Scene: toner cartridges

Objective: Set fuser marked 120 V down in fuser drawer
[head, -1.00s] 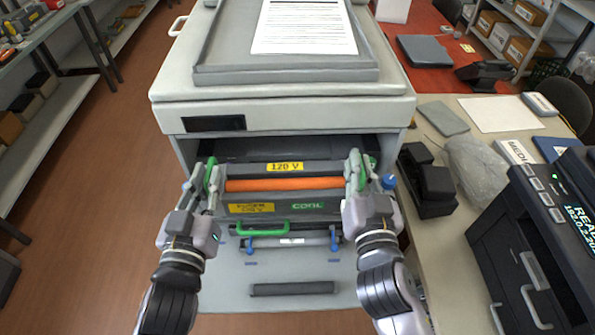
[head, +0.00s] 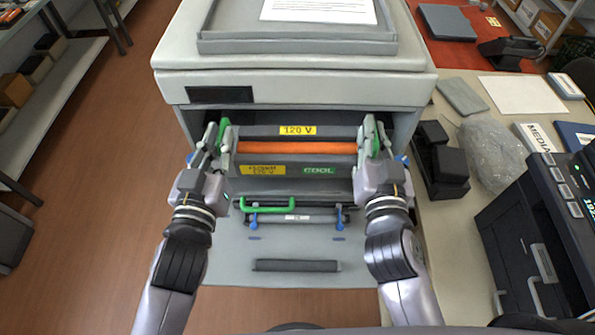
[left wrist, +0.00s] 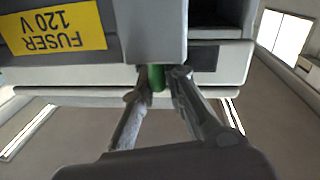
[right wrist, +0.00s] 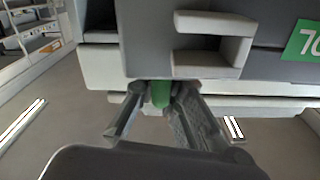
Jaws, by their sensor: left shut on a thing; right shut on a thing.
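The fuser marked 120 V (head: 300,169) is a wide grey unit with an orange roller, a yellow 120 V label and a green COOL label. It spans the front opening of the printer. My left gripper (head: 218,135) is shut on the green handle at its left end; in the left wrist view that green handle (left wrist: 157,77) sits between the fingers. My right gripper (head: 372,133) is shut on the green handle at its right end, also seen in the right wrist view (right wrist: 160,94). The fuser drawer cannot be made out clearly; the fuser hides much of the opening.
The printer (head: 310,85) has a tray with paper on top. Below the fuser are a green handle (head: 266,207) and an open lower panel (head: 280,245). A side table (head: 445,255) at the right holds a black device (head: 437,165) and another machine (head: 545,235).

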